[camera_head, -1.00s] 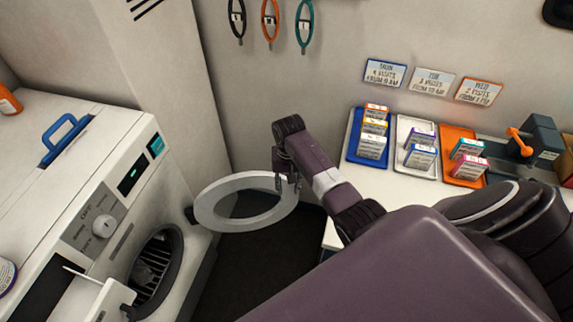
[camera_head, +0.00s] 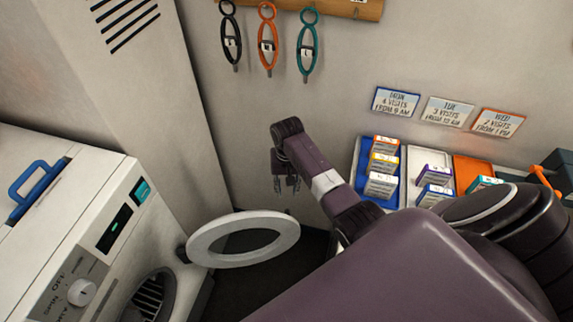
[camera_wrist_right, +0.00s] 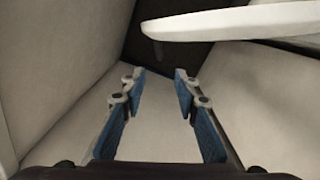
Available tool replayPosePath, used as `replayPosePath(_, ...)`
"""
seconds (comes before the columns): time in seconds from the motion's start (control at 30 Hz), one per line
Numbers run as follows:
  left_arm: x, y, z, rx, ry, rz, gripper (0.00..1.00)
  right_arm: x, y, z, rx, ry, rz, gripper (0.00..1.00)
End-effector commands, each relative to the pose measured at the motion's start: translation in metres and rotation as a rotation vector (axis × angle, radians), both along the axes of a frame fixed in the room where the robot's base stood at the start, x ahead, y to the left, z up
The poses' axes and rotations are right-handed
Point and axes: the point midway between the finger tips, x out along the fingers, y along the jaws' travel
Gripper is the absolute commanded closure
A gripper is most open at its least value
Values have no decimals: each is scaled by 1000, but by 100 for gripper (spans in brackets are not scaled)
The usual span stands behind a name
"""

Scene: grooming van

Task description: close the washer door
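The washer (camera_head: 75,215) stands at the left, with its dark round opening (camera_head: 150,297) partly cut off by the bottom edge. Its white ring-shaped door (camera_head: 205,243) is swung wide open to the right of the washer. My right gripper (camera_head: 287,188) is above and a little beyond the door's far right rim, apart from it and empty. In the right wrist view its two blue-padded fingers (camera_wrist_right: 160,85) are spread, with the white door edge (camera_wrist_right: 235,24) above them and not between them. My left gripper is not in view.
The wall and a tall cabinet (camera_head: 150,110) are close behind the door. A counter with blue, white (camera_head: 420,160) and orange trays of small boxes stands at the right. Looped tools (camera_head: 268,40) hang on the wall. Dark floor shows under the door.

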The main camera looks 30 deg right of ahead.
Motion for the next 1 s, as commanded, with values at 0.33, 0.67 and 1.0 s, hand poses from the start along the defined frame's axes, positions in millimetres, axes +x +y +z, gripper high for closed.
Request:
replayPosePath(0.33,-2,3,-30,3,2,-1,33,0,0,-30,0,0,0,71)
replayPosePath(0.67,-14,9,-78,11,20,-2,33,0,0,-77,0,0,0,71)
replayPosePath(1.0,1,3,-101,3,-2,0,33,0,0,-105,1,1,0,71)
